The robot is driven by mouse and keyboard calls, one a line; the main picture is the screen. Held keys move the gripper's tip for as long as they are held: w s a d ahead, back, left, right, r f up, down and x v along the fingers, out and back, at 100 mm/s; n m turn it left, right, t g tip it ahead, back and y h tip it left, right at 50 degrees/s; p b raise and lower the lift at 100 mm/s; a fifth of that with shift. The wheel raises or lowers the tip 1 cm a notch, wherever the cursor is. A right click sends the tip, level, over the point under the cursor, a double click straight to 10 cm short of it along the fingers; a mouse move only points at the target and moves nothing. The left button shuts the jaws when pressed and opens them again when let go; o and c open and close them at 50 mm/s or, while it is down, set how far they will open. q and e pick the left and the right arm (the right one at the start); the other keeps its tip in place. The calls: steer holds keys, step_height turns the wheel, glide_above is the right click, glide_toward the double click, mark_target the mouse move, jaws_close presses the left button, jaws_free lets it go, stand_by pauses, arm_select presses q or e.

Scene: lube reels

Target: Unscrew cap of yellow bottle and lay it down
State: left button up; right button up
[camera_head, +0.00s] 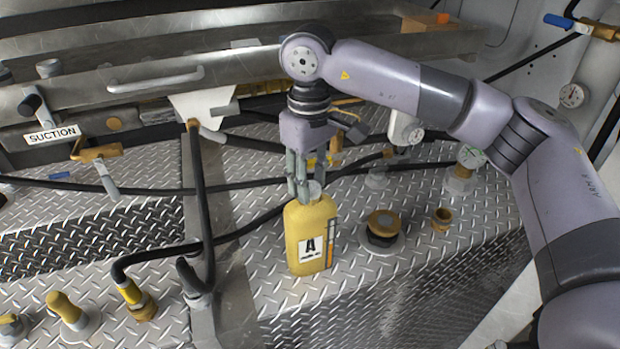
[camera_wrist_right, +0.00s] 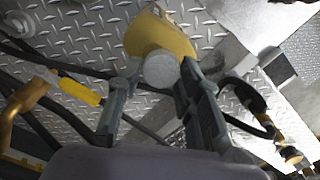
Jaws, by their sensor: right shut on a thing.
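The yellow bottle (camera_head: 303,240) with a black-and-white "A" label stands upright on the diamond-plate deck (camera_head: 275,290). Its light grey cap (camera_head: 314,190) is at the bottle's top, between the fingers of my right gripper (camera_head: 302,188), which comes down from above. In the right wrist view the round cap (camera_wrist_right: 161,70) shows between the two fingertips (camera_wrist_right: 158,75), with the yellow bottle (camera_wrist_right: 160,35) behind it. The gripper is shut on the cap. I cannot tell whether the cap is loose on the neck. My left gripper is not in view.
A brass-topped fitting (camera_head: 383,226) and a small brass cup (camera_head: 441,218) stand right of the bottle. Black hoses (camera_head: 150,257) run across the deck at left and behind. A metal tray with a handle (camera_head: 155,80) is at the back. Some deck in front of the bottle is bare.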

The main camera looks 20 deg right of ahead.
steer(key=o, duration=0.6)
steer(key=shift+s+f, duration=0.1)
steer(key=shift+f, duration=0.2)
steer(key=o, duration=0.4)
steer(key=shift+w, duration=0.2)
steer(key=shift+o, duration=0.9)
steer(key=shift+s+r, duration=0.1)
steer(key=shift+r, duration=0.1)
steer(key=o, duration=0.3)
steer(key=shift+r, duration=0.1)
